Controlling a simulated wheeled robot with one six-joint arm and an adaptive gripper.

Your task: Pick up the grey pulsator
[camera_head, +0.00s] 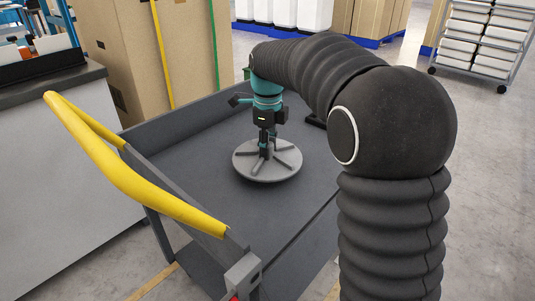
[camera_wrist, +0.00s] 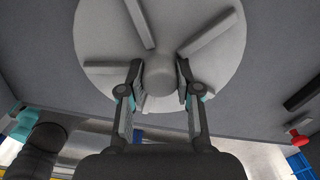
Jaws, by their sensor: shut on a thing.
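The grey pulsator (camera_head: 258,172) is a round disc with raised radial ribs and a central hub. In the head view it is over the dark grey cart top (camera_head: 205,195), with a shadow around its rim; I cannot tell for sure whether it touches the surface. My gripper (camera_head: 266,150) points down at its centre. In the wrist view the pulsator (camera_wrist: 205,55) fills the upper middle, and my gripper (camera_wrist: 158,85) has its two fingers closed on either side of the hub. The underside of the disc is hidden.
The cart has a yellow handle (camera_head: 125,180) at the front left and raised rims. Cardboard boxes (camera_head: 140,50) stand behind it. A grey counter (camera_head: 60,170) is at the left. A wheeled rack (camera_head: 485,45) stands far right. A small dark object (camera_head: 316,121) lies at the cart's back right.

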